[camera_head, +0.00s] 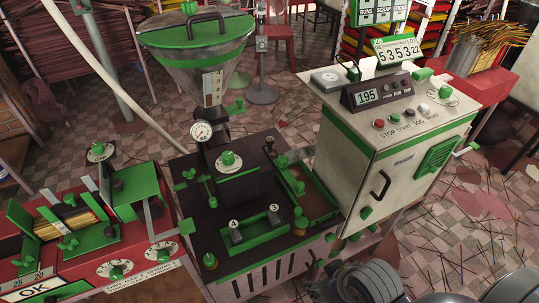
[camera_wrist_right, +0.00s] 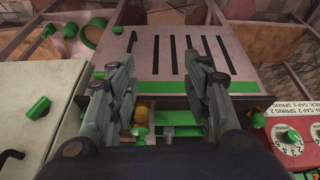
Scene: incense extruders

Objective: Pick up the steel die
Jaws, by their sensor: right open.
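I cannot pick out the steel die with certainty in either view. Another brass-coloured round piece (camera_head: 300,222) is at the tray's near end. My right gripper (camera_head: 326,286) is low in the head view, near the machine's front right corner. In the right wrist view the right gripper (camera_wrist_right: 160,75) is open, with nothing held between its fingers. A brass-coloured cylinder (camera_wrist_right: 142,107) shows beyond the left finger, partly hidden. My left gripper is not in view.
A cream control cabinet (camera_head: 385,165) with a handle stands right of the machine. A large hopper (camera_head: 200,65) and a pressure gauge (camera_head: 201,131) rise behind it. A red bench with dials (camera_head: 115,268) adjoins at left. Slotted front panel (camera_wrist_right: 180,55) shows in the wrist view.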

